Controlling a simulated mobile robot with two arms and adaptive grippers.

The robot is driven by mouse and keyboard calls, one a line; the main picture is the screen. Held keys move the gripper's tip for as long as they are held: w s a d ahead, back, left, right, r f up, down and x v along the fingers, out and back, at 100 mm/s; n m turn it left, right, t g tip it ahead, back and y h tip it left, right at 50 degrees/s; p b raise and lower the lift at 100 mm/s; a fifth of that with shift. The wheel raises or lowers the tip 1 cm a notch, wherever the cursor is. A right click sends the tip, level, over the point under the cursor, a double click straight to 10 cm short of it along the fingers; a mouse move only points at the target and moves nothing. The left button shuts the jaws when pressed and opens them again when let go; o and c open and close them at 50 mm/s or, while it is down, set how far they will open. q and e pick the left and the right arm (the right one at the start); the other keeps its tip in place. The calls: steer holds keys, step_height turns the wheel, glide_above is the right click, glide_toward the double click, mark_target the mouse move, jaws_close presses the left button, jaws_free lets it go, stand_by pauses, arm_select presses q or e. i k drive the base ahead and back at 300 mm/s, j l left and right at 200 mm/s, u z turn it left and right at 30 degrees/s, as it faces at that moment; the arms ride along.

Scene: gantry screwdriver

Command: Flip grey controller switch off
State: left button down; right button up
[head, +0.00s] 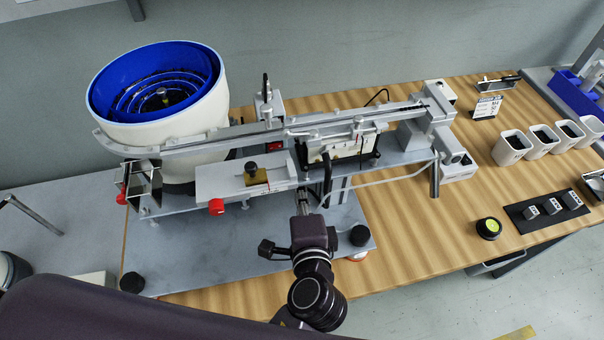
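A grey box, which looks like the grey controller (268,108), stands behind the feed rail. The rail hides part of the box. My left gripper (303,198) reaches up from the bottom middle, in front of the machine's lower plate. Its fingers point away from me toward the area under the rail, and they are small and partly hidden. I cannot tell whether they are open or shut. My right gripper is not in view.
A white bowl feeder with blue inside (160,85) stands at left. The feed rail (350,118) runs right from it. A plate with red knob (216,206) lies before it. The wooden table's (420,240) front right is mostly clear.

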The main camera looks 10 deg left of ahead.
mark_target(278, 145)
steer(key=k+l, duration=0.2)
steer(key=k, duration=0.3)
steer(key=k+l, duration=0.2)
steer(key=k, duration=0.25)
